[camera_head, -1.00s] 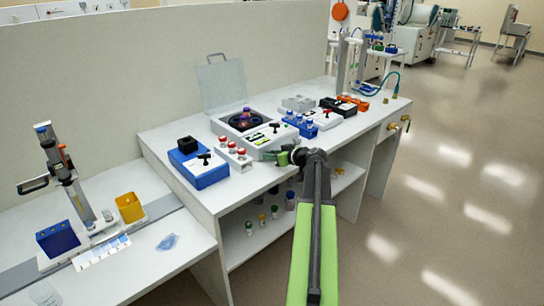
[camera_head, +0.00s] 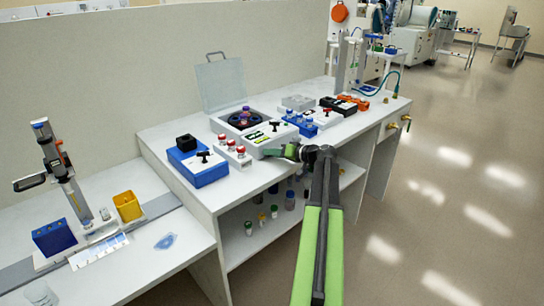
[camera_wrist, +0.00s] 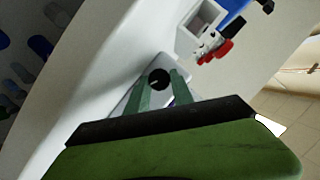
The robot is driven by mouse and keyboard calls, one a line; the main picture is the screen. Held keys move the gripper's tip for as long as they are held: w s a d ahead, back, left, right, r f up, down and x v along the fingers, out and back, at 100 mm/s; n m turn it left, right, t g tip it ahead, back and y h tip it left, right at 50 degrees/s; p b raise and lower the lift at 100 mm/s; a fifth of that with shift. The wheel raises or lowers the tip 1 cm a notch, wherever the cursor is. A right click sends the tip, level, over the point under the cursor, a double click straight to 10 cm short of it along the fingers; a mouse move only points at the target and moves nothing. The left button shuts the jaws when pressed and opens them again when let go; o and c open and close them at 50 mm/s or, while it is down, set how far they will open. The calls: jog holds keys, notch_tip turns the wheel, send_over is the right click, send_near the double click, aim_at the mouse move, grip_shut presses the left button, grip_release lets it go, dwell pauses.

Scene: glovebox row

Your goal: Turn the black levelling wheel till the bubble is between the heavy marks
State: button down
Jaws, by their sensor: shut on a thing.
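The black levelling wheel (camera_wrist: 159,79) is a small round dark knob with a pale mark, seen in the wrist view on a white surface. My gripper's two green fingers (camera_wrist: 161,92) stand on either side of it and are shut on it. In the head view my gripper (camera_head: 275,153) is at the front right of a white machine (camera_head: 284,138) with an open clear lid (camera_head: 222,84) and a dark rotor. The wheel is hidden there by my gripper. A small green display strip shows on the machine's front panel, but the bubble and heavy marks cannot be made out.
A blue box (camera_head: 207,175) with a black handle and red-topped bottles (camera_head: 240,152) stand left of the machine. A blue rack (camera_head: 305,127) stands right of it. In the wrist view, red parts (camera_wrist: 216,52) lie above right. The bench front edge is close under my arm.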

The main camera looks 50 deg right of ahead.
jog(key=shift+m, duration=0.3)
dwell(0.4)
jog(key=c, duration=1.1)
grip_release()
